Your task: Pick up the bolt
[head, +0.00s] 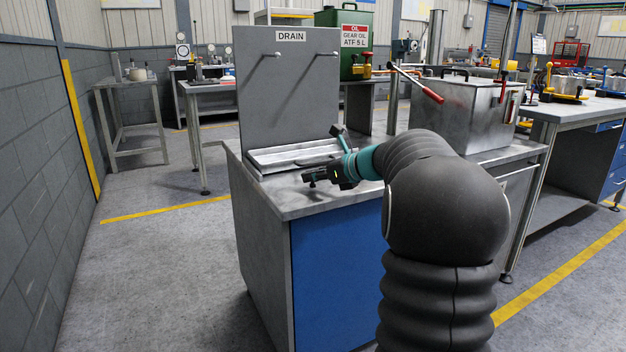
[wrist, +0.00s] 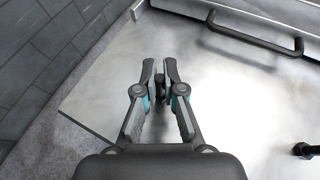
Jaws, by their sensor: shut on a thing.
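My gripper (wrist: 159,74) reaches over the bare metal bench top (wrist: 230,110) in the wrist view, its two fingers close together. A small dark bolt (wrist: 159,88) sits between the fingers, mostly hidden by them, and the gripper is shut on it. In the head view my gripper (head: 318,176) is low over the front of the drain bench, too small to show the bolt clearly. I cannot tell whether the bolt touches the bench.
Another dark bolt-like piece (wrist: 305,150) is at the right edge of the wrist view. A tray with a dark handle (wrist: 255,37) lies ahead. The upright DRAIN panel (head: 290,90) stands behind it. A grey metal tank (head: 467,112) stands to the right.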

